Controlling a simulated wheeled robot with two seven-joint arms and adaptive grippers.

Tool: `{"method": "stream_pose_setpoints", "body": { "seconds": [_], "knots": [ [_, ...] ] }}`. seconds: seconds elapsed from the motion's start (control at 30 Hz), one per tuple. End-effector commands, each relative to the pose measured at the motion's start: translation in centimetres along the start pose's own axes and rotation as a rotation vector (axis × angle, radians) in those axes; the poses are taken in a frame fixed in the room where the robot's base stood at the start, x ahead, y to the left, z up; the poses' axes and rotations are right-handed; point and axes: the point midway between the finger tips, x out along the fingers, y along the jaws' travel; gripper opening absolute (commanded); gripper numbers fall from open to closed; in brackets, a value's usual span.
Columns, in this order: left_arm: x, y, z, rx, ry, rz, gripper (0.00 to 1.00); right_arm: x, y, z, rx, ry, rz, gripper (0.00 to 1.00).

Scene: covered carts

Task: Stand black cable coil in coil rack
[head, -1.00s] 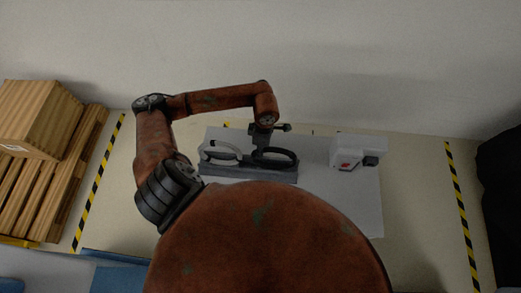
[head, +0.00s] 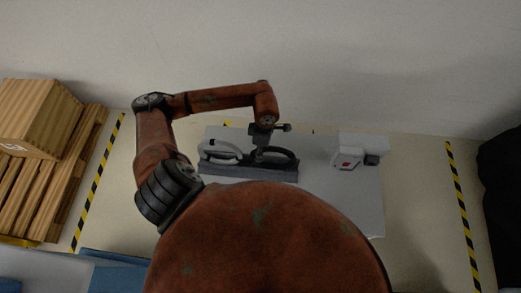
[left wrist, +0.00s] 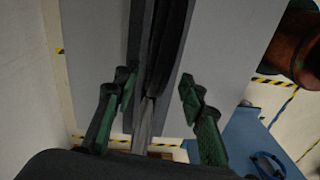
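The black cable coil (head: 284,155) stands on edge in the right part of the dark grey coil rack (head: 240,173). Its lower part is hidden by the rack. A pale grey coil (head: 218,146) stands in the left part of the same rack. My left gripper (head: 262,150) points down at the black coil's left side. In the left wrist view its green-padded fingers (left wrist: 156,90) are open, one on each side of the black coil (left wrist: 172,40), with gaps visible. My right gripper is in neither view.
The rack stands on a light grey cart top (head: 340,205). A white box with a red mark (head: 350,145) stands to its right. A wooden crate (head: 35,115) on a pallet is at far left. Yellow-black floor tape (head: 95,185) runs beside the cart.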

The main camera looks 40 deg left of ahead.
Motion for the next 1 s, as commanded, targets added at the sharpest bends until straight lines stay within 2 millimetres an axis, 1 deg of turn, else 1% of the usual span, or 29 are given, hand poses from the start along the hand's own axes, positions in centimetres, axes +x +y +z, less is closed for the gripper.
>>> {"method": "stream_pose_setpoints", "body": {
  "seconds": [0.23,0.37,0.47,0.7,0.8,0.9,1.0],
  "knots": [
    [-0.1,0.0,0.0,0.0,0.001,-0.001,0.38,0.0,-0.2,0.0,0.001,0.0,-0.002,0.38],
    [-1.2,0.1,0.0,0.0,0.0,0.003,0.38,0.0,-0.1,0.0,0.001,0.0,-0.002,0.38],
    [-3.0,0.1,0.0,0.002,0.0,0.005,0.38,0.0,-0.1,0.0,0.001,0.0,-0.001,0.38],
    [-8.0,0.2,0.0,0.0,0.0,0.005,0.38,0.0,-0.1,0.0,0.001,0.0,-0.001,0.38],
    [-9.7,0.1,0.0,0.001,-0.001,0.003,0.38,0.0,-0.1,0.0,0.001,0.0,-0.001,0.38],
    [-10.9,0.1,-0.1,0.0,0.0,0.001,0.38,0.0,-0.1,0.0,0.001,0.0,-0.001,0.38],
    [-11.7,0.1,-0.1,0.0,0.0,0.002,0.38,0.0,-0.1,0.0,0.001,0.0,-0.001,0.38]
  ]
}}
